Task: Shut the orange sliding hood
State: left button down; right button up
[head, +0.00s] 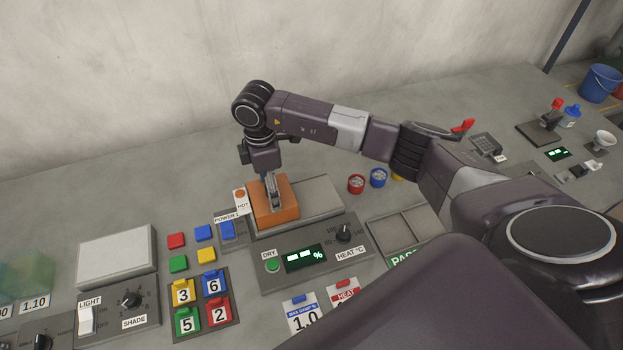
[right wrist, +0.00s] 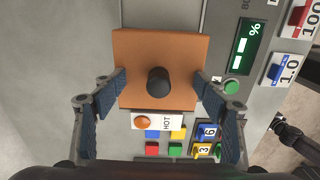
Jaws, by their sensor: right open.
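The orange sliding hood (head: 287,213) sits at the left end of a grey dryer unit in the head view. In the right wrist view the orange hood (right wrist: 140,48) has a dark round knob (right wrist: 160,80) on top. My right gripper (head: 274,200) points down over the hood. In the right wrist view its open fingers (right wrist: 160,82) stand on either side of the knob, apart from it. The grey plate (head: 322,192) to the right of the hood is uncovered. My left gripper is not in view.
A HOT lamp (head: 240,194) and a POWER switch (head: 228,232) stand just left of the hood. The control panel (head: 325,268) with green DRY button, display and HEAT knob lies in front. Red and blue round containers (head: 356,184) stand to the right.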

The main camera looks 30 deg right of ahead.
jog(key=shift+w+r, duration=0.1)
jog(key=shift+r+p, duration=2.65)
jog(key=shift+r, duration=0.85)
jog(key=shift+s+a+r+p, duration=0.15)
jog(key=shift+s+r+p, duration=0.45)
jog(key=shift+p, duration=0.2)
jog(key=s+a+r+p, duration=0.2)
jog(key=s+r+p, duration=0.2)
jog(key=s, duration=0.2)
jog(key=shift+s+a+r, duration=0.2)
jog(key=shift+r, duration=0.15)
